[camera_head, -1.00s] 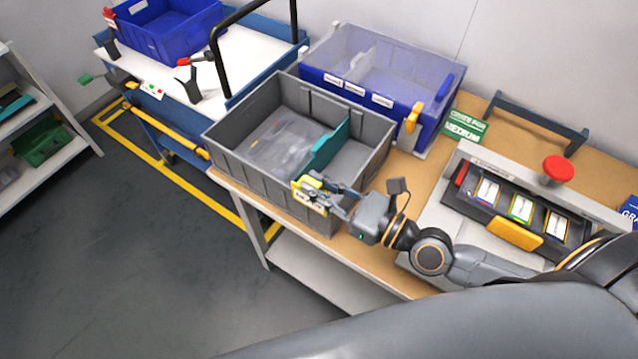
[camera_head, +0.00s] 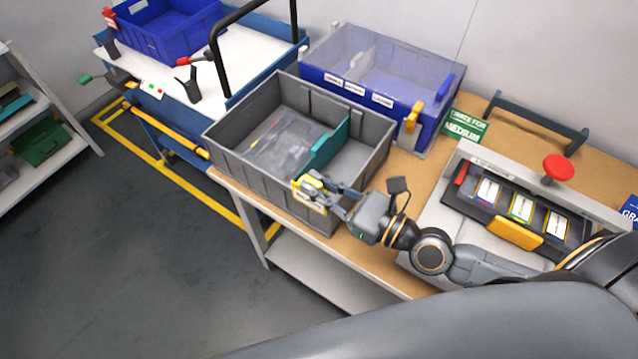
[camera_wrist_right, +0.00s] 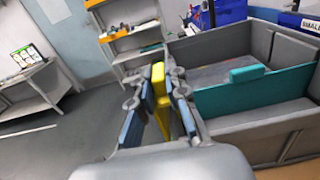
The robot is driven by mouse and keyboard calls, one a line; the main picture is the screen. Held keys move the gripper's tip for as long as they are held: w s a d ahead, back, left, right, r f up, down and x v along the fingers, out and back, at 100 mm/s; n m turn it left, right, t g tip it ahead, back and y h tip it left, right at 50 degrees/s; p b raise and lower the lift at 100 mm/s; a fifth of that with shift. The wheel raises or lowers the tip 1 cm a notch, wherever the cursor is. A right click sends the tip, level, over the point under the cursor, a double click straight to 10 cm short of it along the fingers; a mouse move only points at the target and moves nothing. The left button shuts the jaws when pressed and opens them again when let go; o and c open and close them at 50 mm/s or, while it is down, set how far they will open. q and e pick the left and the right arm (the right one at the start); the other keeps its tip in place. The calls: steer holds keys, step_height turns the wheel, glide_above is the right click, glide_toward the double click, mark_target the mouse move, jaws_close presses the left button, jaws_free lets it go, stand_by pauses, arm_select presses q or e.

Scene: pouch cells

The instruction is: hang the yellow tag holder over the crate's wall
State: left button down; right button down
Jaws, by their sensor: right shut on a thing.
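The yellow tag holder (camera_head: 308,201) is at the rim of the grey crate's (camera_head: 262,180) near wall in the head view, with its pale tag face outward. My right gripper (camera_head: 312,186) is shut on it, and the fingers cover part of its top. In the right wrist view, the yellow holder (camera_wrist_right: 159,88) stands upright between the blue-padded fingers of the right gripper (camera_wrist_right: 158,98), beside the crate's wall (camera_wrist_right: 220,45). I cannot tell whether it straddles the rim or rests on it. My left gripper is not in view.
A teal divider (camera_head: 325,148) and clear pouches (camera_head: 272,143) are inside the crate. A blue bin (camera_head: 350,103) stands behind it. A device with a red button (camera_head: 558,168) is to the right. Open floor lies left of the bench.

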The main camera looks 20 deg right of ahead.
steer(key=shift+f+b, duration=1.85)
steer(key=shift+b, duration=0.1)
steer(key=c, duration=1.3)
jaws_free()
steer(key=shift+v, duration=0.8)
steer(key=v, duration=1)
steer(key=shift+s+d, duration=0.15)
steer(key=shift+s, duration=0.1)
